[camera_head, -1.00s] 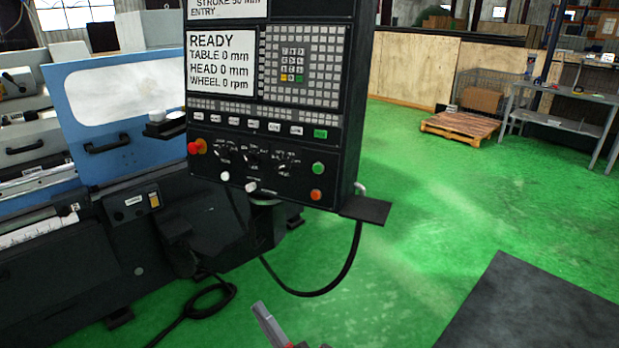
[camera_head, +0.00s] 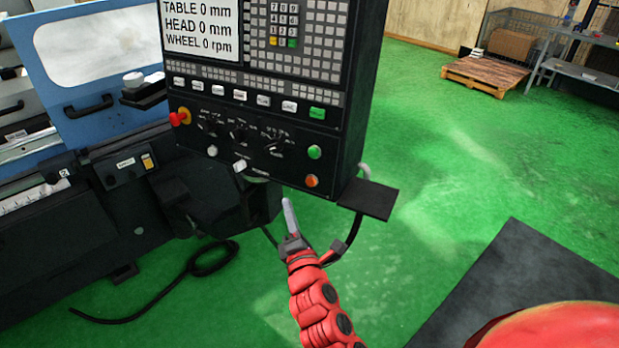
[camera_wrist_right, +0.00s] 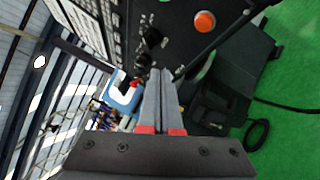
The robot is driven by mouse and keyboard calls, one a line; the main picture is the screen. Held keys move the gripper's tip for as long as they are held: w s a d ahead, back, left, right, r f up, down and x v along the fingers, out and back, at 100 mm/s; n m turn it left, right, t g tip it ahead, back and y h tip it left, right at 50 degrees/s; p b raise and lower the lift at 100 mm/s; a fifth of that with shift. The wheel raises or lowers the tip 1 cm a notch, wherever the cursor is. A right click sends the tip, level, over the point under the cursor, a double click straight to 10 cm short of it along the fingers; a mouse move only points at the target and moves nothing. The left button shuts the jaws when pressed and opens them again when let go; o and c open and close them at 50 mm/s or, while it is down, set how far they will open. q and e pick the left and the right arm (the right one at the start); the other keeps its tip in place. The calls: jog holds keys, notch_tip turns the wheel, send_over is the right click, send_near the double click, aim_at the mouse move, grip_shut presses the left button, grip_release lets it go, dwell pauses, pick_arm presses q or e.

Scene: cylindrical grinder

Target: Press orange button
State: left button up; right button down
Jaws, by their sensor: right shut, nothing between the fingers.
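The orange button (camera_head: 312,181) is a small round button at the lower right of the black control panel (camera_head: 345,120), below a green button (camera_head: 314,152). In the right wrist view the orange button (camera_wrist_right: 205,21) shows large near the top, ahead of the fingertips and to their right. My right gripper (camera_head: 288,205) is shut and empty, its fingers pointing up just below and left of the orange button in the head view. In the right wrist view its two fingers (camera_wrist_right: 161,75) lie together, apart from the button. My left gripper is not in view.
A red emergency knob (camera_head: 178,118) and several dials sit on the panel's left. A small black shelf (camera_head: 368,199) juts from the panel's lower right corner. A cable hangs below the panel. The green floor (camera_head: 440,190) to the right is mostly clear.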

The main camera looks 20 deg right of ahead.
aim_at(311, 182)
jog(key=w+d, duration=0.2)
jog(key=w+d+f+p, duration=0.1)
jog(key=w+d, duration=0.1)
jog(key=w+d+p, duration=0.1)
jog(key=d, duration=0.1)
jog(key=shift+w+d+f, duration=0.25)
jog(key=shift+w+f, duration=0.05)
jog(key=shift+w, duration=0.1)
jog(key=shift+w, duration=0.1)
dwell(2.1)
jog(key=shift+w+d, duration=0.2)
jog(key=shift+d, duration=0.05)
